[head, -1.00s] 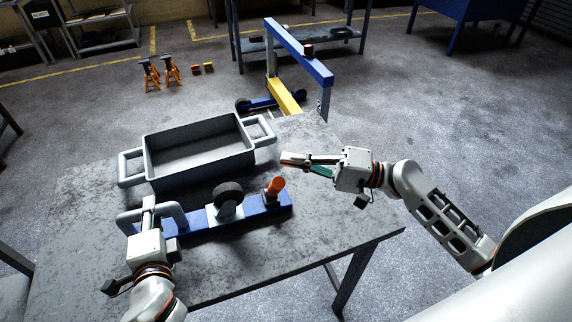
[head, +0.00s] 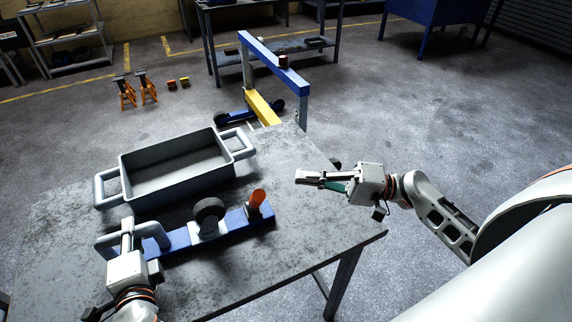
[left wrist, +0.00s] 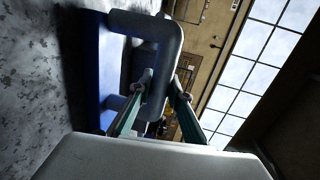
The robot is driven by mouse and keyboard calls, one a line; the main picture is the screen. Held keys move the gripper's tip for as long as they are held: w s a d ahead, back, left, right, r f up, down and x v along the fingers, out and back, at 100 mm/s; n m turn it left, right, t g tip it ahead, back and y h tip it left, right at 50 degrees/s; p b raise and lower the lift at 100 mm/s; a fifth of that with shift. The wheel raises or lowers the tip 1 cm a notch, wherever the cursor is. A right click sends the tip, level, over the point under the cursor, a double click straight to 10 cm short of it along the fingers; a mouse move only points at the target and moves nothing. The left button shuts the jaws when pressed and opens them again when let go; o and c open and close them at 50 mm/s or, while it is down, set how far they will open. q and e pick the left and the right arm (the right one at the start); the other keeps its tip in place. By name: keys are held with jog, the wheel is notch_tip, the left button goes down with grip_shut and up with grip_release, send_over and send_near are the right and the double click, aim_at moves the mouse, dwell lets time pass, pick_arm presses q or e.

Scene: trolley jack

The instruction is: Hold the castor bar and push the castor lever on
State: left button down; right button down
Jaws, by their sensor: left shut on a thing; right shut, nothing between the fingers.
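The castor bar (head: 180,241) is a blue bar lying on the table, with a dark castor wheel (head: 209,211), an orange-red lever (head: 257,198) at its right end and a grey loop handle (head: 157,235) at its left end. The lever tilts up and slightly right. My left gripper (head: 127,224) is shut on the grey handle; the left wrist view shows its fingers at the handle (left wrist: 174,55). My right gripper (head: 299,177) is shut and empty, apart from the lever, to its right and farther back, near the table's right edge.
A grey tray (head: 124,180) with two side handles stands on the table behind the bar. A blue and yellow trolley jack frame (head: 270,62) stands on the floor beyond the table. Bare tabletop (head: 290,235) lies right of the bar.

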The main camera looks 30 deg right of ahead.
pick_arm(q)
jog(key=c, duration=1.8)
grip_release()
jog(key=shift+f, duration=0.2)
jog(key=shift+c, duration=0.2)
jog(key=shift+o, duration=0.3)
jog(key=shift+r, duration=0.15)
